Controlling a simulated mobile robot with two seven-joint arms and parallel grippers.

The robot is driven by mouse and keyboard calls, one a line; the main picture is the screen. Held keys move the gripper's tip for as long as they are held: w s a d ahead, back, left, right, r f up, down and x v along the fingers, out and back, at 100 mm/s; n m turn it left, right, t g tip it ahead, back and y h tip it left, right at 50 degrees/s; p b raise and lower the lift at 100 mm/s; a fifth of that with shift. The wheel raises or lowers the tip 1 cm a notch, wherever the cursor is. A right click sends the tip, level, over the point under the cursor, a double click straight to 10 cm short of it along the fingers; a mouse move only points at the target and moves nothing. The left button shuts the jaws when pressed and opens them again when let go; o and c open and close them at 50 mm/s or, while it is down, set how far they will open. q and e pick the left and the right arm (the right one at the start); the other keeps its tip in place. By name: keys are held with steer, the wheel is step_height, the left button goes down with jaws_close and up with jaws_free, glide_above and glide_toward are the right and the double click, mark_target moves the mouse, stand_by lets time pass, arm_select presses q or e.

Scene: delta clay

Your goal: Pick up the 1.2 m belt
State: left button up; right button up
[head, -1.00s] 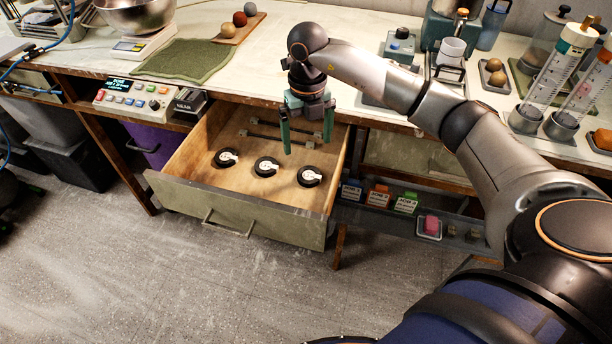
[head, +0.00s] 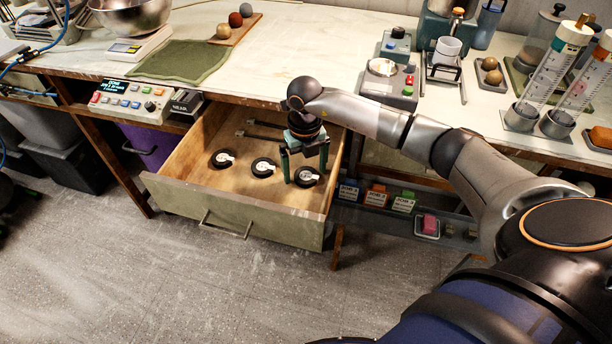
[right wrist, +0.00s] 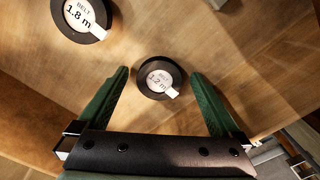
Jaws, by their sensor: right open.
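The 1.2 m belt (right wrist: 152,90) is a small black ring with a white label and tab, lying flat on the drawer floor. In the head view, the belt (head: 307,178) is the rightmost of three black rings in the open drawer (head: 250,232). My right gripper (head: 304,174) points down at it, open, with a green finger to either side. In the right wrist view, the belt lies between and slightly beyond the open fingers (right wrist: 159,74), with gaps on both sides. My left gripper is not in view.
The belt marked 1.8 m (right wrist: 82,14) lies nearby. Two other rings, the middle one (head: 264,167) and the left one (head: 222,158), lie in the drawer. The drawer's right wall (head: 334,172) is close to my gripper. The worktop (head: 330,55) overhangs the drawer's back.

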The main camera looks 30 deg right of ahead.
steer(key=c, duration=1.3)
steer(key=shift+c, duration=0.3)
steer(key=shift+r, duration=0.2)
